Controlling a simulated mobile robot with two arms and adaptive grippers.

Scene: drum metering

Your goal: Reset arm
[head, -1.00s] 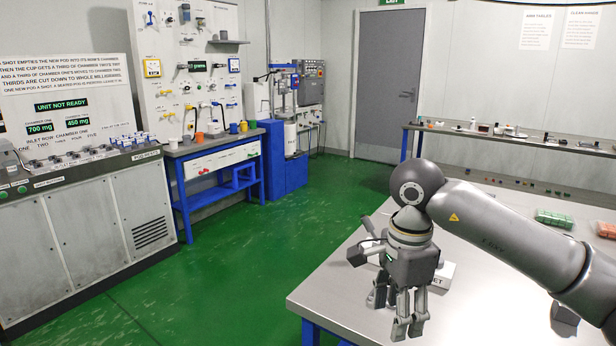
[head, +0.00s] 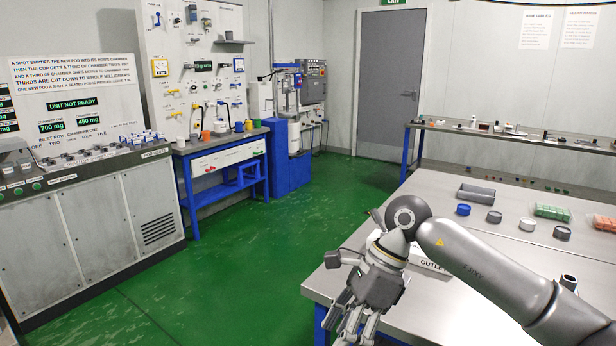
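My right arm comes in from the right over the metal table (head: 440,318). Its gripper (head: 348,328) points down by the table's front left corner, at the bottom of the head view. Its fingers stand apart with nothing seen between them; the tips lie close to the picture's lower edge. My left arm and gripper are out of view. A white box marked OUTLET (head: 432,266) stands on the table behind my wrist, partly hidden by the arm.
On the table lie a grey holder (head: 476,193), a blue cap (head: 463,210), grey round pieces (head: 494,217), a green tray (head: 553,212) and a red tray (head: 604,226). A metering console (head: 90,215) stands left, a blue workbench (head: 218,150) behind. Green floor between is clear.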

